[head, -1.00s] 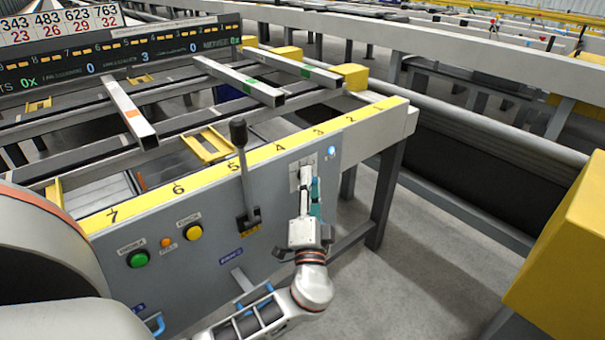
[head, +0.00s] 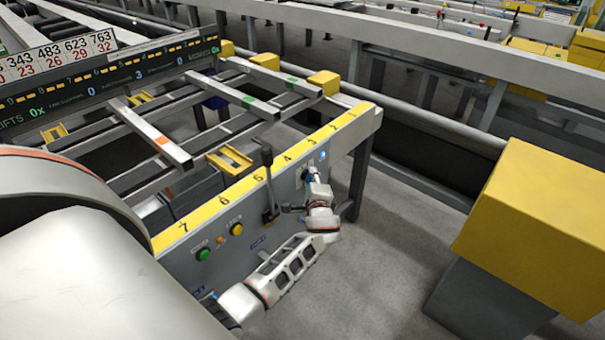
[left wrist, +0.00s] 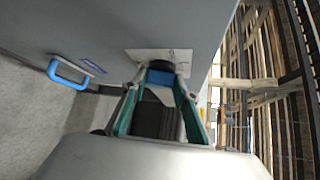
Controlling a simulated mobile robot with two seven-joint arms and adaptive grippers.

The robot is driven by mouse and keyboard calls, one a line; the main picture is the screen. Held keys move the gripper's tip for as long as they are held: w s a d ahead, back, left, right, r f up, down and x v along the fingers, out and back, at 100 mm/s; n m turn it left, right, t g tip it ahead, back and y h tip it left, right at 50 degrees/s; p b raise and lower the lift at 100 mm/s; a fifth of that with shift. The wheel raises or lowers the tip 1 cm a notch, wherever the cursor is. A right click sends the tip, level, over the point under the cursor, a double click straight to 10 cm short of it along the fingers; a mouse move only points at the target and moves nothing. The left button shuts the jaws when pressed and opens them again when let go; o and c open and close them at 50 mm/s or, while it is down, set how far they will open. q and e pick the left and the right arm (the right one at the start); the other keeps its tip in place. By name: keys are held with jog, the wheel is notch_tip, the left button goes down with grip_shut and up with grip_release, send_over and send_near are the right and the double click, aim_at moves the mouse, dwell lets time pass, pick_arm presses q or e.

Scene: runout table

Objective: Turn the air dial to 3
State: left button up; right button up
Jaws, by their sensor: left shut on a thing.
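In the head view the left gripper (head: 307,177) is at the right end of the panel, just below the yellow numbered strip. There the gripper and wrist cover most of the dial and its plate. The dial's numbers and pointer cannot be read in either view. My right gripper is not in view.
On the grey panel (head: 235,240), left of my gripper, are a black lever (head: 268,180), a yellow button (head: 236,229) and a green button (head: 203,254). A blue handle (left wrist: 68,73) shows in the left wrist view. A large yellow block (head: 540,215) stands right, with bare floor between.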

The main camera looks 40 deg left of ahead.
pick_arm(q)
jog(key=m+g+p, duration=0.1)
jog(key=g+p, duration=0.1)
jog(key=p, duration=0.1)
jog(key=m+g+p, duration=0.1)
jog(key=g+p, duration=0.1)
jog(key=p, duration=0.1)
jog(key=m+g+h+p, duration=0.1)
jog(key=m+p, duration=0.1)
jog(key=p, duration=0.2)
jog(key=shift+w+r+g, duration=0.2)
jog(key=shift+r+g, duration=0.05)
jog(key=shift+g, duration=0.15)
jog(key=o, duration=1.1)
jog(key=shift+d+r, duration=0.1)
